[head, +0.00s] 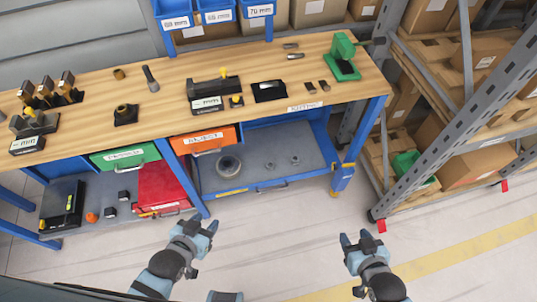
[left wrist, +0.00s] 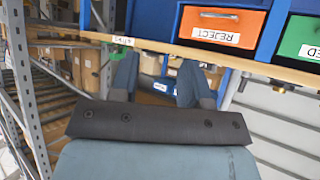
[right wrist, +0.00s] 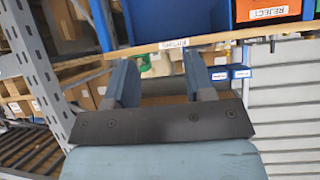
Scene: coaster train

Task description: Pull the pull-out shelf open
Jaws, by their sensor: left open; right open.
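The pull-out shelf (head: 255,147) is the grey tray with a blue front edge under the right half of the workbench. Its bar handle (head: 272,187) sits on the front edge. A round metal part and small nut-like parts lie on the shelf. My left gripper (head: 200,232) is open and empty, in front of and below the shelf, left of the handle. My right gripper (head: 354,243) is open and empty, lower right of the handle. Neither touches the shelf. Both wrist views show spread fingers with nothing gripped; I cannot make out the handle there.
The workbench (head: 275,65) carries tools and fixtures. An orange drawer (head: 222,140) and a green drawer (head: 118,156) hang under it. A red bin (head: 160,183) stands lower left. A blue bench leg (head: 352,150) and a metal rack (head: 440,125) stand right. The floor in front is clear.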

